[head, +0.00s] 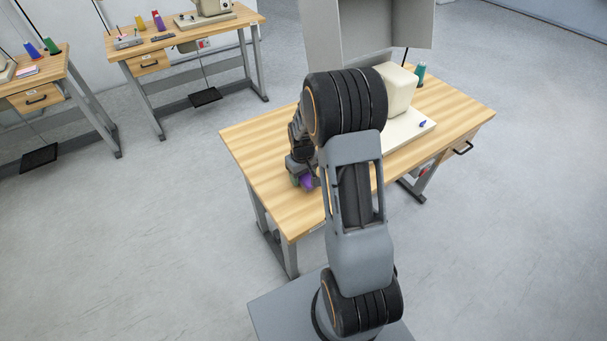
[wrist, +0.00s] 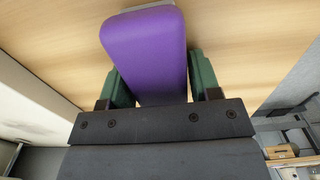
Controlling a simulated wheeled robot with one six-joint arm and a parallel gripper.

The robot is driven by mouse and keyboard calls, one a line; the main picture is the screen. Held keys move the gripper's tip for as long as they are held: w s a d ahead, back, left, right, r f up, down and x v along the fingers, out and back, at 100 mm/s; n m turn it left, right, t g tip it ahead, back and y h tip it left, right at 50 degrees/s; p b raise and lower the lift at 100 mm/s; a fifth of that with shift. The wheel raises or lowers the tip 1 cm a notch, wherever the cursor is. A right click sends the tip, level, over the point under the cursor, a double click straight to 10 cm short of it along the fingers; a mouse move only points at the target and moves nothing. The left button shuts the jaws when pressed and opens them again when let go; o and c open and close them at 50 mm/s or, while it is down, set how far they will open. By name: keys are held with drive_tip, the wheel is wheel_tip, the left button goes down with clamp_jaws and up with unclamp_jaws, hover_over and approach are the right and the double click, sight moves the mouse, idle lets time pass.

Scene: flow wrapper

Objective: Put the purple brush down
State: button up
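The purple brush (wrist: 146,50) is between the two green finger pads of my gripper (wrist: 160,82) in the wrist view, with the pads against its sides. A small pale part shows at its far end. In the head view a bit of the purple brush (head: 308,182) shows under my gripper (head: 301,176), over the near left part of the wooden table (head: 270,206). I cannot tell whether the brush touches the tabletop. My arm hides part of the table.
A cream sewing machine (head: 400,92) on a white base stands at the table's back right, with a teal thread cone (head: 420,74) behind it. A small blue item (head: 422,124) lies on the base. The table's left part is clear. Other sewing tables (head: 185,45) stand at the far left.

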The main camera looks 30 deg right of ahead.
sight(300, 178)
drive_tip(key=o, duration=0.3)
drive_tip(key=shift+r, duration=0.1)
wheel_tip(300, 178, up, 11)
drive_tip(key=shift+r+p, duration=0.1)
drive_tip(key=shift+p, duration=0.2)
drive_tip(key=s+a+r+t, duration=0.1)
drive_tip(key=s+a+r, duration=0.1)
drive_tip(key=s, duration=0.3)
drive_tip(key=s+a+r+t, duration=0.1)
drive_tip(key=s+a+r, duration=0.2)
drive_tip(key=s+a, duration=0.1)
drive_tip(key=s+a+r+m+t, duration=0.1)
drive_tip(key=s+a+r, duration=0.2)
drive_tip(key=s, duration=0.4)
drive_tip(key=shift+a+r, duration=0.2)
